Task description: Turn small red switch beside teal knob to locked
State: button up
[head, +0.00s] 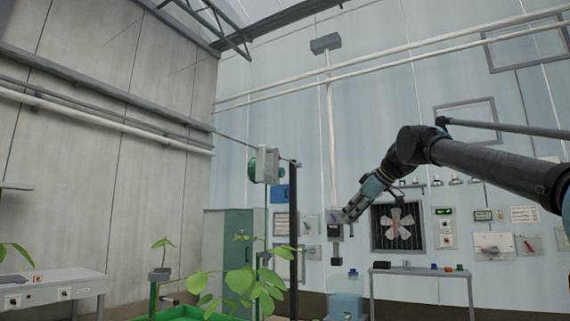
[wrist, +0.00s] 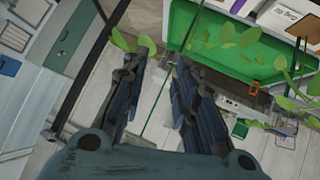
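I cannot make out the switch or knob there.
Leafy plants (head: 245,280) grow from a green trough (head: 180,314) below the post. A teal cabinet (head: 238,237) stands behind. A fan (head: 398,227) and wall panels with switches (head: 494,245) are at right. A small table (head: 420,270) stands below the fan.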

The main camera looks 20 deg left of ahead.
jog(key=w+a+r+n+t+y, duration=0.1)
jog(key=a+r+n+y, duration=0.15)
jog(key=a+r, duration=0.75)
jog(key=a+r+n+t+y, duration=0.15)
jog(key=r+n, duration=0.25)
jog(key=r, duration=1.4)
jog(key=x, duration=1.7)
jog(key=shift+s+a+f+g, duration=0.2)
jog(key=shift+a+f+g, duration=0.1)
jog(key=shift+g, duration=0.15)
jog(key=shift+c, duration=0.2)
